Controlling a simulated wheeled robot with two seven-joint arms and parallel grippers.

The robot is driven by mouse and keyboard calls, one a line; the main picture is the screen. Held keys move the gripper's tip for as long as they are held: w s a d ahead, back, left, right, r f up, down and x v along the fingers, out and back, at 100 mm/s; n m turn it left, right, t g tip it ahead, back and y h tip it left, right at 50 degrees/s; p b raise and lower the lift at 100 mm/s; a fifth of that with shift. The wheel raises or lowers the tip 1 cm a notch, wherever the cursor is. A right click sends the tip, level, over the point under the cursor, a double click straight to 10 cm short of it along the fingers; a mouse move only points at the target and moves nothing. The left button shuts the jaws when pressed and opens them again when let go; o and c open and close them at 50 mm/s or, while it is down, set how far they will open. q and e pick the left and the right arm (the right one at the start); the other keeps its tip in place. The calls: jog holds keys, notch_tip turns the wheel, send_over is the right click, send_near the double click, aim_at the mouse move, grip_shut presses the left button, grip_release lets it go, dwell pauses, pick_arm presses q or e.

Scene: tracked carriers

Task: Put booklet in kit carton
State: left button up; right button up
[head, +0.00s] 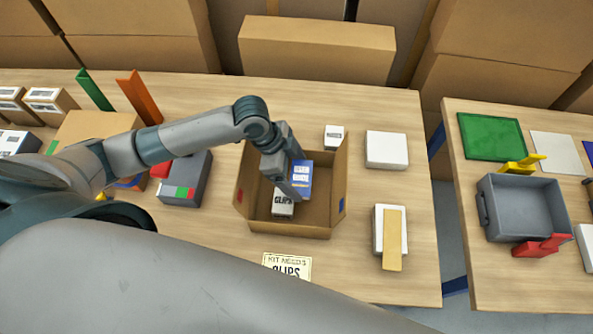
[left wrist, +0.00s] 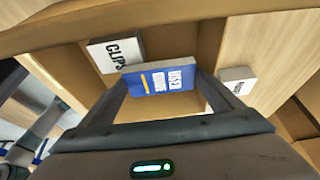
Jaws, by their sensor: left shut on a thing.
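The booklet (head: 301,178) is a small blue piece with a white label. In the left wrist view the booklet (left wrist: 162,78) reads "USER GUIDE". My left gripper (head: 292,183) is shut on it and holds it over the inside of the open kit carton (head: 318,216). The carton (left wrist: 208,42) also shows in the left wrist view. A white box marked "CLIPS" (head: 283,203) lies in the carton, beside the booklet in the picture; the gripper hides part of the carton. I cannot tell whether the booklet touches the carton floor. My right gripper is not in view.
A card (head: 287,265) reading "KIT NEEDS CLIPS" lies in front of the carton. A small white box (head: 334,137) stands behind it, and white boxes (head: 386,150) lie to its right. A grey tote (head: 522,207) is on the right table. Wood between them is clear.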

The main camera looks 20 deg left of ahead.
pick_arm(q)
jog(key=shift+f, duration=0.35)
jog(key=o, duration=0.8)
jog(key=shift+r, duration=0.4)
jog(key=b+v, duration=0.2)
jog(key=v, duration=1)
jog(key=shift+b, duration=0.3)
